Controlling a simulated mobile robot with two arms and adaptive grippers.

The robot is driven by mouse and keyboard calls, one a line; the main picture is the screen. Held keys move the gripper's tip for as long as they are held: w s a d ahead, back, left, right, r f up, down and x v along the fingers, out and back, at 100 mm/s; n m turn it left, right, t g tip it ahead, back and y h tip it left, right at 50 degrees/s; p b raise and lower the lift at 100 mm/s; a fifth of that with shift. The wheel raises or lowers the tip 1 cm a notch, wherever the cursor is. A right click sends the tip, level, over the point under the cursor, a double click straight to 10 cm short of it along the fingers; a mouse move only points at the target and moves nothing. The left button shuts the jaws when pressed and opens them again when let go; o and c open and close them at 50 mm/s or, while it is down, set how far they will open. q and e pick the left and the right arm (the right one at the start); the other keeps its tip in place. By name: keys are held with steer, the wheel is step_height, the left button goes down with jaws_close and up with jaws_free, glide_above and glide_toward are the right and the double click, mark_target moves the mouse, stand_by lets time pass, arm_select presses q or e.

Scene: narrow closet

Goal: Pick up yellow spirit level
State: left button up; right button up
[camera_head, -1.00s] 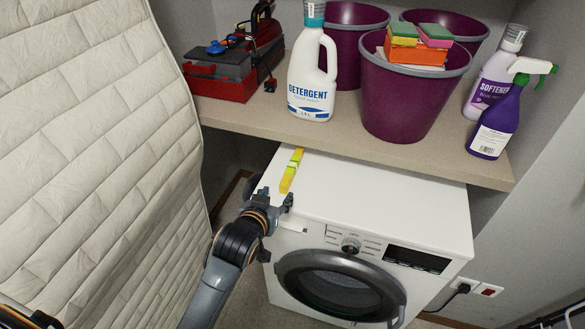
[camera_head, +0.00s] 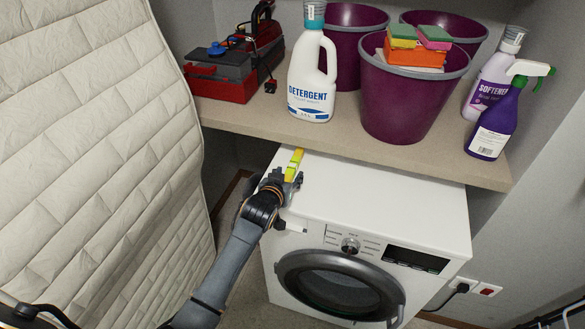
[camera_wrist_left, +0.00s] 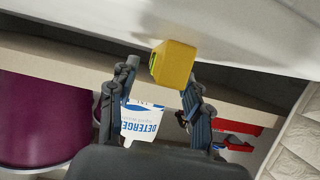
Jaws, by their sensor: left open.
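The yellow spirit level (camera_head: 294,161) lies on top of the white washing machine (camera_head: 370,198), near its left edge, below the shelf. My left gripper (camera_head: 283,180) is at the level's near end and hides part of it. In the left wrist view the level's yellow end (camera_wrist_left: 175,65) shows at the open fingertips of my left gripper (camera_wrist_left: 160,74), closer to the right finger. A gap shows beside the left finger. I cannot tell whether the right finger touches the level. My right gripper is not in view.
Above the machine is a shelf (camera_head: 350,147) with a detergent bottle (camera_head: 312,75), purple buckets (camera_head: 408,100), spray bottle (camera_head: 493,125) and red toolbox (camera_head: 225,80). A quilted panel (camera_head: 100,130) stands at left. The machine's top is clear to the right.

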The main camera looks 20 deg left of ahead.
mark_target(293, 169)
arm_select(q)
steer(key=shift+x, duration=1.45)
steer(key=shift+a, duration=0.1)
jaws_close()
steer(key=shift+r, duration=0.2)
